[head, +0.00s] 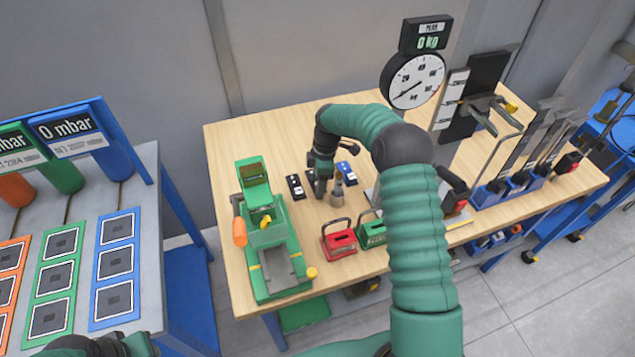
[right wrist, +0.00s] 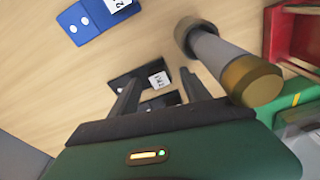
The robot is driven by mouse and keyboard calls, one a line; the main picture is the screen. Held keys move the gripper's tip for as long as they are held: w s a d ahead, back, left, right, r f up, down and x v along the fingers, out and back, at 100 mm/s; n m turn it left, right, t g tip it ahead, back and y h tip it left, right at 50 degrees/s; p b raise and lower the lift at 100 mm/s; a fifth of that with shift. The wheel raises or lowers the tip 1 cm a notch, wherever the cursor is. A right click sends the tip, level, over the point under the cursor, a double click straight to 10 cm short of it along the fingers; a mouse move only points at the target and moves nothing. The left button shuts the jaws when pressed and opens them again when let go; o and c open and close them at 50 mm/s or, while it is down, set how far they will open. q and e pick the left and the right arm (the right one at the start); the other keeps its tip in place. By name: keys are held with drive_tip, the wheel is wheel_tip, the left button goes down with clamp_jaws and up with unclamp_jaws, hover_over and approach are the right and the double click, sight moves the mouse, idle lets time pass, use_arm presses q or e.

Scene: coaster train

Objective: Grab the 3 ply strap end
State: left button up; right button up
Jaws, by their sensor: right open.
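In the head view my right gripper (head: 319,185) points down over the wooden table, between a black tag-like piece with white markings (head: 295,187) and a blue one (head: 347,172). In the right wrist view my right gripper (right wrist: 160,92) is open. A black piece with a white label (right wrist: 158,79) lies below and between its fingers, partly hidden by them; contact cannot be told. The label is too small to read surely. The blue piece (right wrist: 83,24) has two white dots and lies apart. Part of my left arm shows at the bottom left; its fingers are not clear.
A grey cylinder with a brown end (right wrist: 250,80) stands close beside the right finger. A red box (head: 339,241) and a green box (head: 371,233) with handles stand nearer. A green machine (head: 270,250) is at left; a dial gauge (head: 413,80) is behind.

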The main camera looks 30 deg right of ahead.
drive_tip(key=shift+a, duration=0.1)
clamp_jaws()
drive_tip(key=shift+r, duration=0.1)
idle(0.3)
